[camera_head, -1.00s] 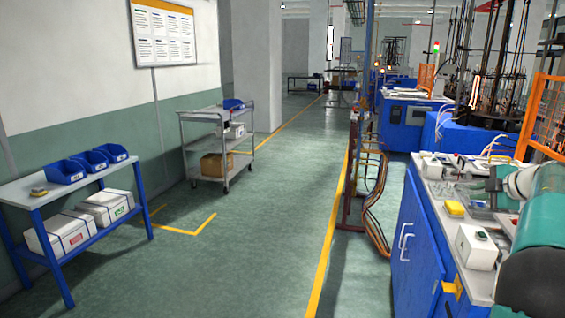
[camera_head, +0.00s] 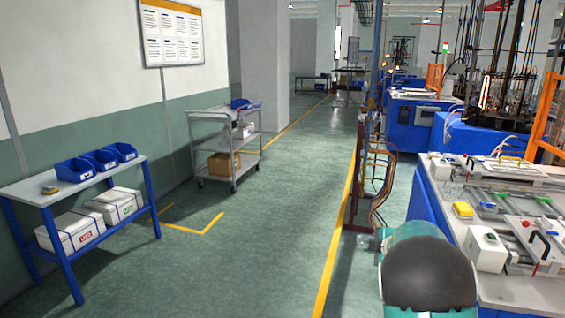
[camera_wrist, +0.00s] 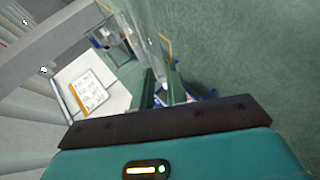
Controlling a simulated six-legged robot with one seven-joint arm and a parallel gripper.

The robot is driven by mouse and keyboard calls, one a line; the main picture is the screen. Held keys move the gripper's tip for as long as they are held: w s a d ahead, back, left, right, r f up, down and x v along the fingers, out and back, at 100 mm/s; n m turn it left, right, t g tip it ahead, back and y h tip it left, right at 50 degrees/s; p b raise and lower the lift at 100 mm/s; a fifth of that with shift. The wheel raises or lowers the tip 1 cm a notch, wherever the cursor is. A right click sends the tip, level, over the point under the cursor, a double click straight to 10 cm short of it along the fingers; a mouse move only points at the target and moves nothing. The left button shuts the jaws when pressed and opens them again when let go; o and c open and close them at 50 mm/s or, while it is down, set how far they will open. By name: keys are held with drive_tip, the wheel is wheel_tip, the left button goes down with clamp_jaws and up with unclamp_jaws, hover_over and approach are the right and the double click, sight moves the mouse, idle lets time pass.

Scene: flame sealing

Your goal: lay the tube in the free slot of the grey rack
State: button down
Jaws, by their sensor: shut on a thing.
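My gripper (camera_wrist: 163,86) shows in the wrist view with its two dark fingers close together. It is shut on a thin, clear tube (camera_wrist: 141,38), which runs up and away from the fingers and is hard to make out against the floor. In the head view only my rounded arm is seen, left of the workbench; the fingers and tube are hidden there. Grey rails and fixtures lie on the workbench (camera_head: 508,287) at the right. I cannot single out the grey rack or its free slot among them.
The bench holds a yellow block (camera_head: 463,209), a white button box (camera_head: 484,249) and black-handled clamps. A blue-legged table (camera_head: 72,184) with blue bins and a grey trolley (camera_head: 226,144) stand at left. The green floor between is clear.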

drive_tip(key=s+a+f+m+h, duration=0.1)
drive_tip(key=s+a+f, duration=0.2)
drive_tip(key=a+f, duration=0.25)
drive_tip(key=s+a+f+m+h, duration=0.1)
drive_tip(key=s+a+f, duration=0.3)
drive_tip(key=f, duration=0.3)
drive_tip(key=s+a+f+m+h, duration=0.1)
drive_tip(key=s+a+f, duration=0.1)
drive_tip(key=s+f, duration=0.7)
drive_tip(key=shift+s+a, duration=0.2)
drive_tip(key=shift+s, duration=0.65)
drive_tip(key=shift+f, duration=0.1)
